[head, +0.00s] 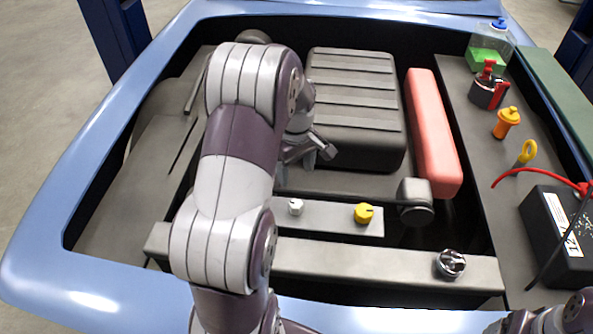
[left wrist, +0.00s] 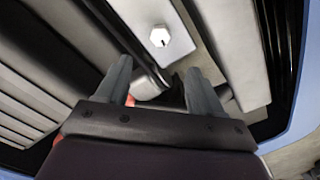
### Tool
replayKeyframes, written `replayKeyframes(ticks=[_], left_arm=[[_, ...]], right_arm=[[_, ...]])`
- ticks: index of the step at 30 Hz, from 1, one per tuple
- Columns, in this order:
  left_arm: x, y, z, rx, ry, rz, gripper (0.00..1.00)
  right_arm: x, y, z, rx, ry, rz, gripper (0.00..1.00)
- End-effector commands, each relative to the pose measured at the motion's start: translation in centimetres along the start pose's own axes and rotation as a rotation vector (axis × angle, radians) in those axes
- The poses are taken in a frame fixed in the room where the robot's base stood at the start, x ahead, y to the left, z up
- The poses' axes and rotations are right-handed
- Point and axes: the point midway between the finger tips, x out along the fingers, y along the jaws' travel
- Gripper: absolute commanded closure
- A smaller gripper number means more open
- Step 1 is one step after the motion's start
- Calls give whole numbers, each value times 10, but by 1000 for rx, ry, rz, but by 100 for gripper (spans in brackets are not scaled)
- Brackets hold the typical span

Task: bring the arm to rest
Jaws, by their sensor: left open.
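My left arm (head: 235,160) reaches in from the bottom left over the car's open engine bay. My left gripper (head: 318,154) is open and empty beside the dark ribbed engine cover (head: 350,90). In the left wrist view, its two fingers (left wrist: 160,85) are spread apart with nothing held between them. A white knob (left wrist: 159,36) shows beyond the fingers, and it also shows in the head view (head: 296,207). Part of my right arm (head: 550,318) shows at the bottom right; its gripper cannot be made out.
A yellow knob (head: 363,213) sits on the grey strip right of the white knob. A chrome cap (head: 451,263) is on the front crossbar. A red block (head: 432,130), an orange-capped bottle (head: 506,122), a yellow ring handle (head: 526,151) and a black battery (head: 560,235) stand right.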

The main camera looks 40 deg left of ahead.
Motion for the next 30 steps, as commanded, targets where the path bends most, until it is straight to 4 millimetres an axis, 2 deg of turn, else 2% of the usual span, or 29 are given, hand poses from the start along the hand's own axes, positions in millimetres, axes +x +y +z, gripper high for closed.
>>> replayKeyframes(ticks=[9, 11, 13, 14, 17, 21, 24, 27, 30], left_arm=[[0, 0, 0, 21, 1, 1, 33], [1, 3, -2, 93, 14, 15, 33], [12, -9, 8, 260, 12, 11, 33], [13, -15, 18, 353, 15, 13, 33], [10, -28, 66, 686, 34, 25, 33], [0, -54, 139, 1084, 67, 46, 33], [-8, -70, 177, 1231, 81, 61, 33], [-15, -64, 191, 1294, 104, 82, 33], [-15, -64, 193, 1300, 101, 80, 33]], right_arm=[[0, 0, 0, 0, 0, 0, 20], [0, 0, 0, 0, 0, 0, 20], [0, 0, 0, 0, 0, 0, 20], [0, 0, 0, 0, 0, 0, 20], [0, 0, 0, 0, 0, 0, 20], [0, 0, 0, 0, 0, 0, 20], [0, 0, 0, 0, 0, 0, 20], [0, 0, 0, 0, 0, 0, 20], [0, 0, 0, 0, 0, 0, 20]])
